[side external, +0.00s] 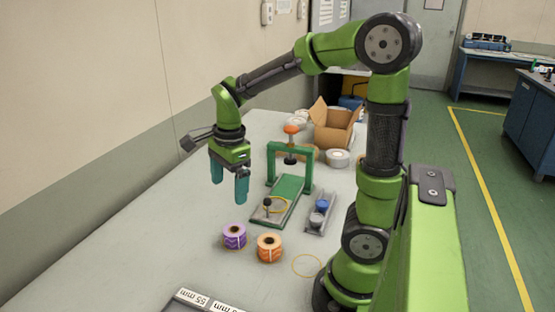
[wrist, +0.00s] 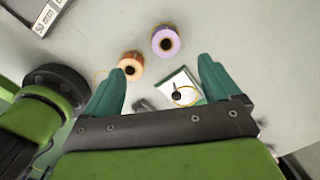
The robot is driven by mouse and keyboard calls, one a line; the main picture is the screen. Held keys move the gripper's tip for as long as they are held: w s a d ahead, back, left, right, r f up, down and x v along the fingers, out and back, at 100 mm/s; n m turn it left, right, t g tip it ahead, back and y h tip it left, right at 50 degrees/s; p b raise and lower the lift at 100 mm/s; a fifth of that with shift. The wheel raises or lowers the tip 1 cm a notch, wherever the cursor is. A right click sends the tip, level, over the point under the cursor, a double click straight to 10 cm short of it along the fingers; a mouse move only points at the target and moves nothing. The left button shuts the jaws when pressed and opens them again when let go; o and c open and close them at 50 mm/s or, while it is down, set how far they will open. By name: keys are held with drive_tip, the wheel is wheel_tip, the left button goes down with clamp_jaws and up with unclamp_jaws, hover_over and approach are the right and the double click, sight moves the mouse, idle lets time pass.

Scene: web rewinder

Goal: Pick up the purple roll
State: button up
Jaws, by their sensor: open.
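The purple roll (side external: 234,236) stands on the grey table in the side external view, to the left of the orange roll (side external: 269,247). It also shows in the wrist view (wrist: 165,41), above and right of the orange roll (wrist: 131,65). My gripper (side external: 229,197) hangs over the table with its teal fingers pointing down, above and apart from the purple roll. In the wrist view my gripper (wrist: 157,76) has its fingers wide apart and nothing held between them.
A green press-like fixture (side external: 288,190) stands behind the rolls. A small tray with blue and grey parts (side external: 320,214) is to its right. An open cardboard box (side external: 334,130) and white rolls are farther back. A labelled grey rack (side external: 196,303) is at the front. The table's left side is clear.

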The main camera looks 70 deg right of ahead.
drive_tip(key=d+m, duration=0.1)
drive_tip(key=m, duration=0.2)
drive_tip(key=m+g, duration=0.1)
drive_tip(key=m, duration=0.5)
approach(236, 231)
drive_tip(key=f, duration=0.3)
drive_tip(key=a+f, duration=0.1)
drive_tip(key=f, duration=0.1)
drive_tip(key=s+f, duration=0.1)
drive_tip(key=f, duration=0.2)
drive_tip(key=shift+a+f, duration=0.25)
drive_tip(key=shift+f, duration=0.05)
